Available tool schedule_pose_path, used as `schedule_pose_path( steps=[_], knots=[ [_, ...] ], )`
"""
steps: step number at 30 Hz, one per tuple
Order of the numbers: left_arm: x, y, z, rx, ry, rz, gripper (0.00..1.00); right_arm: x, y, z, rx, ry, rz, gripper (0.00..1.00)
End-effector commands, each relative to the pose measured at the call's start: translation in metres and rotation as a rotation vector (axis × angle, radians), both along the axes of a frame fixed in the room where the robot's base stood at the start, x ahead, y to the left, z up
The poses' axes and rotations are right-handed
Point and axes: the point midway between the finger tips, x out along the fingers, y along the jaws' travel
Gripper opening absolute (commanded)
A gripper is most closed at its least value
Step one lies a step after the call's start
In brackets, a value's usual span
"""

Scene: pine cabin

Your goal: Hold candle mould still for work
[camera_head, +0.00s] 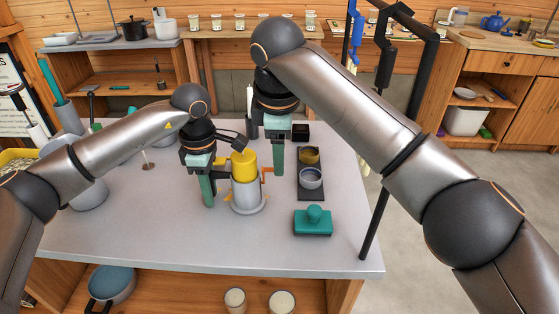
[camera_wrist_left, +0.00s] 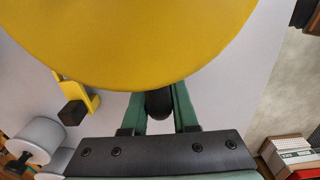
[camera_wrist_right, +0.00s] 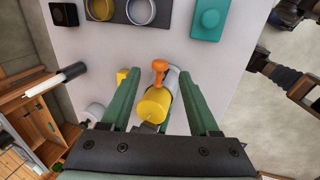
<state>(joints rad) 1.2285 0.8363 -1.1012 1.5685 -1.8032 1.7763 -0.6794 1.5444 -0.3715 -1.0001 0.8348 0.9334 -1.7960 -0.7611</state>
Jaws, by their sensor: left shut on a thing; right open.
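The candle mould (camera_head: 245,168) stands upright on the grey table, a yellow cylinder in a grey cylindrical base (camera_head: 247,196). An orange piece (camera_wrist_right: 160,67) sticks out at its side. My left gripper (camera_head: 208,190) is left of the mould, shut on a dark rounded handle (camera_wrist_left: 158,103) beneath a large yellow round surface in the left wrist view. What this handle joins is partly hidden. My right gripper (camera_head: 279,158) is open just right of the mould, near the orange piece. In the right wrist view the yellow cylinder (camera_wrist_right: 153,106) shows between its spread fingers, not gripped.
A dark tray (camera_head: 311,190) with two round cups lies right of the mould. A teal block with a knob (camera_head: 313,222) sits in front of it. A black post (camera_head: 375,215) stands by the table's right edge.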

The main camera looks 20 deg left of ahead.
Motion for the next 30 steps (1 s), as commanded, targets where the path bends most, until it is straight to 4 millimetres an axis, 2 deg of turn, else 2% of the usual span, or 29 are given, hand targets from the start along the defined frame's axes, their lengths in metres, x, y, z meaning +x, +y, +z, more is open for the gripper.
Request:
schedule_pose_path(
  steps=[1,6,12,17,26,27,30],
  knots=[
    [0.0,0.0,0.0,0.0,0.001,0.0,0.0,-0.003,0.0,0.013,0.002,-0.004,0.002,0.61],
    [0.0,0.0,0.0,0.0,0.001,0.0,0.0,-0.012,-0.002,0.047,0.002,-0.004,0.001,0.61],
    [0.0,0.0,0.0,0.0,0.0,0.0,0.0,-0.019,-0.004,0.072,0.0,-0.002,0.001,0.61],
    [0.0,0.0,0.0,0.0,0.0,0.0,0.0,-0.021,-0.004,0.079,0.001,-0.001,0.001,0.61],
    [0.0,0.0,0.0,-0.001,0.0,0.0,0.0,-0.021,-0.004,0.079,0.001,0.0,0.001,0.61],
    [0.0,0.0,0.0,-0.001,0.0,0.0,0.28,-0.021,-0.004,0.079,0.0,0.0,0.001,0.61],
    [0.0,0.0,0.0,-0.001,0.0,0.0,0.39,-0.021,-0.004,0.078,0.001,0.0,0.001,0.61]
  ],
)
